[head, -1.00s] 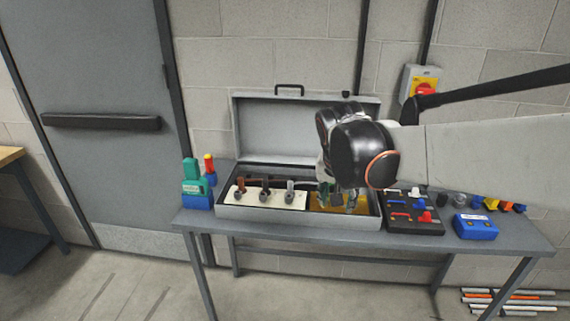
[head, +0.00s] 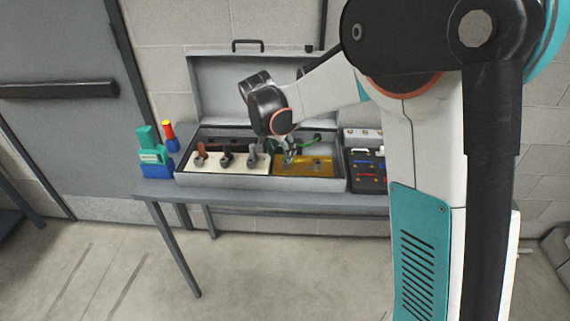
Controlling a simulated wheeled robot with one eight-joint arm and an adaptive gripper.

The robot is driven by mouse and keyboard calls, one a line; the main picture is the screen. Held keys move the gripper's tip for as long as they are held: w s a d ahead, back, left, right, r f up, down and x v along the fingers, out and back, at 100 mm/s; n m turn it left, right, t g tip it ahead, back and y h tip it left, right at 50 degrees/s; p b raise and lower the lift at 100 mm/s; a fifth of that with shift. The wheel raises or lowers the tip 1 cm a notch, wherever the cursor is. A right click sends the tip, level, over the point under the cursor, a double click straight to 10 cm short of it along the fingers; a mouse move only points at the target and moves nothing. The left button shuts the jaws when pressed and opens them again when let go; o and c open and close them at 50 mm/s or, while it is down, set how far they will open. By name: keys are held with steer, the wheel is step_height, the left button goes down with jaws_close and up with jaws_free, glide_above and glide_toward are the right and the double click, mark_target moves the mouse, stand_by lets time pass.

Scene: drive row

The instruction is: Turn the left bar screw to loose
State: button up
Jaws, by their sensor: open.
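A grey case with its lid raised (head: 245,98) stands on the bench. Its left part holds a cream panel (head: 213,168) with three upright screws or knobs in a row. The left one (head: 200,158) has a reddish-brown bar, the middle one (head: 226,160) is dark, and the right one (head: 252,157) is grey. Which part counts as the left bar screw is not certain from here. My gripper (head: 288,158) points down over the left end of the amber panel (head: 318,168), right of the cream panel. It is open; its fingers are small and partly hidden.
A green and blue block (head: 152,155) and a red-and-yellow-topped item (head: 169,138) stand left of the case. A black tray with coloured parts (head: 365,172) is to its right. My arm hides the bench's right part. The floor in front is clear.

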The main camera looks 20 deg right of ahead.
mark_target(287, 165)
steer(key=b+x, duration=0.2)
steer(key=x, duration=0.5)
steer(key=shift+f, duration=0.2)
steer(key=c, duration=1)
